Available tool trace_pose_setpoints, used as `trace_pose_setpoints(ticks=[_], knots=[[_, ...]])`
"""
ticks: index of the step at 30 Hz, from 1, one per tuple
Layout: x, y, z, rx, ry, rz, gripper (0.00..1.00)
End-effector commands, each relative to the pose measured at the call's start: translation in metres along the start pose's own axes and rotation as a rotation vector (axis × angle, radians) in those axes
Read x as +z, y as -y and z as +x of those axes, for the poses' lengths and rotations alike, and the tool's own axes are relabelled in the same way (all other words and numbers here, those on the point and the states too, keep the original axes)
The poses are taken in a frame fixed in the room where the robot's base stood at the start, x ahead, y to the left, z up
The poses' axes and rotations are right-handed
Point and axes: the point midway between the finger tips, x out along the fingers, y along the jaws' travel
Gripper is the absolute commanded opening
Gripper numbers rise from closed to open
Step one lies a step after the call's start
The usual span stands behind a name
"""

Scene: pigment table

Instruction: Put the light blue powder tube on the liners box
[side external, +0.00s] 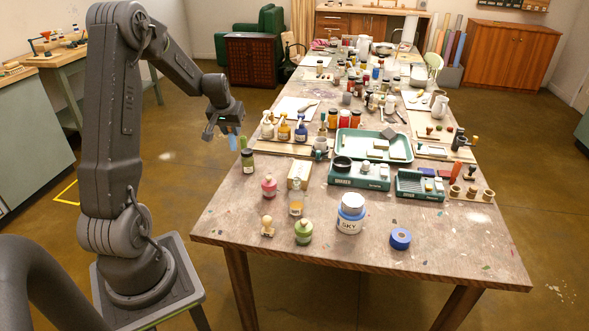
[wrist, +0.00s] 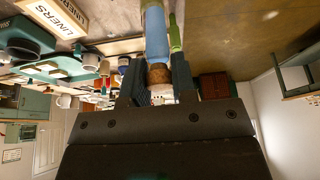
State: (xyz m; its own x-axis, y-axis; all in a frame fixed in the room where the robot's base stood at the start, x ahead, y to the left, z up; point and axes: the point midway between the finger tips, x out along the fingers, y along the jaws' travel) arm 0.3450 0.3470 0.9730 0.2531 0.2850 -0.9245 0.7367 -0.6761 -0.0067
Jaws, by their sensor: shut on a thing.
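The light blue powder tube (side external: 232,142) hangs from my gripper (side external: 224,125), off the table's left edge. In the wrist view the blue tube (wrist: 156,35) with its cork stopper (wrist: 160,75) lies between my two fingers (wrist: 157,82), which are shut on it at the cork end. The liners box (wrist: 58,14) shows at the upper left of the wrist view, cream with dark LINERS lettering. In the side view the cream box (side external: 299,171) stands on the table, right of the tube and lower in the picture. Its top is partly hidden by the orange-amber bottle's surroundings.
The table's front left corner is clear.

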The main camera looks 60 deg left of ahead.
Motion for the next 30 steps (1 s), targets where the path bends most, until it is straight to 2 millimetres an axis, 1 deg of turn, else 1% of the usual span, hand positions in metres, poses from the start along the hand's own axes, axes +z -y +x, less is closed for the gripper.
trace_pose_setpoints(ticks=[1,3,6,9,11,14,24,27,30], knots=[[-0.011,-0.02,0.0,0.021,-0.002,0.049,0.02],[-0.023,-0.042,-0.002,0.046,-0.002,0.105,0.02],[-0.034,-0.068,-0.005,0.073,-0.003,0.169,0.02],[-0.04,-0.084,-0.006,0.09,-0.003,0.206,0.02],[-0.041,-0.091,-0.005,0.095,-0.001,0.218,0.02],[-0.041,-0.106,0.002,0.099,0.0,0.228,0.02],[-0.034,-0.178,0.046,0.098,-0.001,0.227,0.02],[-0.032,-0.193,0.056,0.097,-0.001,0.224,0.02],[-0.032,-0.202,0.061,0.097,-0.002,0.222,0.02]])
